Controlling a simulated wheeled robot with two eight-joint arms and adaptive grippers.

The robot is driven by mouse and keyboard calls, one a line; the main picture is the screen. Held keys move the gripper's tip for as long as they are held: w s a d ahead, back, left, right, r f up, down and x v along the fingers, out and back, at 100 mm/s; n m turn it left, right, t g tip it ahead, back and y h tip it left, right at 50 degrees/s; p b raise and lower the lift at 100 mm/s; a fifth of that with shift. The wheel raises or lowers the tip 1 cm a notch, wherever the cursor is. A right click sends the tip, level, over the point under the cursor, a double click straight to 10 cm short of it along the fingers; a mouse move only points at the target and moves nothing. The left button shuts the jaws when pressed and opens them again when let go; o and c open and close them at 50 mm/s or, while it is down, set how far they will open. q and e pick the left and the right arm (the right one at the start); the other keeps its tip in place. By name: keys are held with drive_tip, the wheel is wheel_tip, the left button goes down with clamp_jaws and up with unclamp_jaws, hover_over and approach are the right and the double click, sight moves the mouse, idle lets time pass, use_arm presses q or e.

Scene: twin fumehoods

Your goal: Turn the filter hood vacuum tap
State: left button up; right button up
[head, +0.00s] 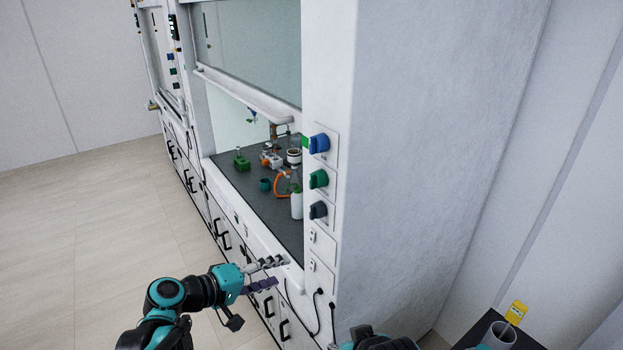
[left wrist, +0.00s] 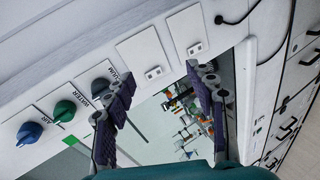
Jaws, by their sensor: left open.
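The vacuum tap is a dark grey knob (head: 318,210), the lowest of three on the hood's white front post. In the left wrist view the grey knob (left wrist: 98,88) has the label VACUUM beside it. My left gripper (head: 276,273) is open and empty in front of the hood's sill, below and left of the knob and apart from it. In the left wrist view its fingers (left wrist: 160,75) are spread, with the knob outside them, left of the left finger. A dark part of my right arm shows at the bottom edge of the head view; its jaws cannot be made out.
Above the vacuum tap are a green water knob (head: 318,179) and a blue air knob (head: 319,144). Sockets (head: 313,237) with black cables are below. Glassware and a white bottle (head: 297,204) stand inside the hood. A dark surface with a cup (head: 498,335) is at bottom right.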

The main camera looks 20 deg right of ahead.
sight(310, 214)
use_arm(q)
drive_tip(key=w+d+r+h+p, duration=0.4)
drive_tip(key=w+r+h+p, duration=0.1)
drive_tip(key=r, duration=0.4)
drive_tip(key=shift+n, duration=0.5)
drive_tip(key=x, duration=0.8)
drive_tip(key=shift+w, duration=0.25)
use_arm(e)
wheel_tip(310, 214, up, 8)
drive_tip(key=shift+w, duration=0.15)
drive_tip(key=shift+a+f, duration=0.1)
use_arm(q)
drive_tip(key=c, duration=1.2)
